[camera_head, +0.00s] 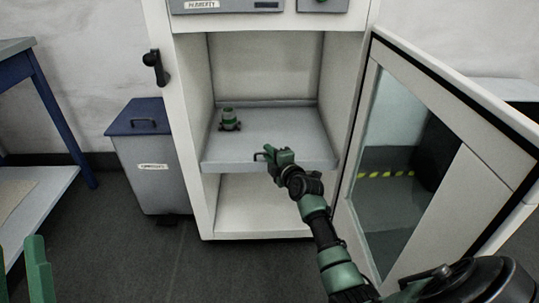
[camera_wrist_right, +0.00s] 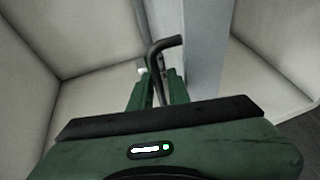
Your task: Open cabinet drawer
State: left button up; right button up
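The white cabinet (camera_head: 191,130) stands open, with its glass-paned door (camera_head: 392,200) swung out to the right. Inside it is a grey sliding drawer (camera_head: 270,140), a shallow tray whose front edge is near the cabinet's opening. Its dark bent handle (camera_head: 260,155) is at the front. My right gripper (camera_head: 272,156) is at this handle. In the right wrist view the handle (camera_wrist_right: 152,52) runs between the two closely spaced green fingers (camera_wrist_right: 158,92), which appear shut on it. My left gripper (camera_head: 20,268) is at the lower left, fingers apart and empty, far from the cabinet.
A grey bin with a blue lid (camera_head: 148,165) stands left of the cabinet. A blue-framed table (camera_head: 45,105) is at the far left. Floor (camera_head: 185,260) in front of the cabinet is clear.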

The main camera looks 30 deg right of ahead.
grip_shut()
dwell(1.4)
